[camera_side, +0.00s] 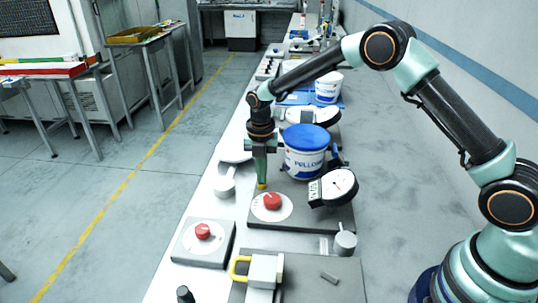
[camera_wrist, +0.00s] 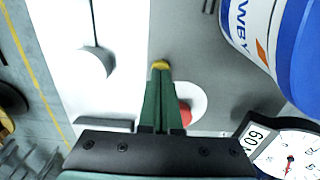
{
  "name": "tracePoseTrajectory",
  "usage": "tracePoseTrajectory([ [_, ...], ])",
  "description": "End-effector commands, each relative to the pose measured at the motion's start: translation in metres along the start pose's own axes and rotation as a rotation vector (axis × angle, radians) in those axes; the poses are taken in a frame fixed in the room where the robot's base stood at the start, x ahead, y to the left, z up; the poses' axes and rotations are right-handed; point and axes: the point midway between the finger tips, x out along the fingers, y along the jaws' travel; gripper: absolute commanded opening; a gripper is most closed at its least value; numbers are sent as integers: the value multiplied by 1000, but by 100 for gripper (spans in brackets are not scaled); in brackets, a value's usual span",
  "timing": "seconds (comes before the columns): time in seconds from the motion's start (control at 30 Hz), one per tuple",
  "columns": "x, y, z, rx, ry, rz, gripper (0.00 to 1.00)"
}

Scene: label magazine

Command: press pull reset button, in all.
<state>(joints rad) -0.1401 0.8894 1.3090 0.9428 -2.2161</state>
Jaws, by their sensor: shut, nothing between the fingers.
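Two red buttons are in view, and I cannot read which is the pull reset button. One red button (camera_side: 272,200) sits on a white disc on a dark grey plate. The other red button (camera_side: 203,231) sits on a white disc on a grey box nearer the camera. My gripper (camera_side: 262,185) points down with its yellow tips together, just behind the first button and apparently above the plate. In the wrist view my gripper (camera_wrist: 160,66) is shut and empty, and its green fingers partly hide a red button (camera_wrist: 185,113) on its white disc.
A white tub with a blue lid (camera_side: 305,155) stands close behind my gripper. A dial gauge (camera_side: 335,187) is to the right. A yellow-shackled padlock (camera_side: 260,268) lies in front. A grey knob (camera_side: 345,240) is at the right, and the bench continues back with more items.

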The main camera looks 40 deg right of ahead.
Motion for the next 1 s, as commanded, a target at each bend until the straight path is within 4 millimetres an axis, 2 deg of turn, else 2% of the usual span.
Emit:
tracePoseTrajectory([
  [0.23, 1, 0, 0, 0, 0, 0, 0],
  [0.43, 21, -1, 0, 0, 2, -3, 0],
  [0.7, 24, -2, -1, 0, 4, -5, 0],
  [0.87, 17, -2, -1, 1, 3, -4, 0],
  [1.0, -4, 0, 0, 0, -2, 3, 0],
])
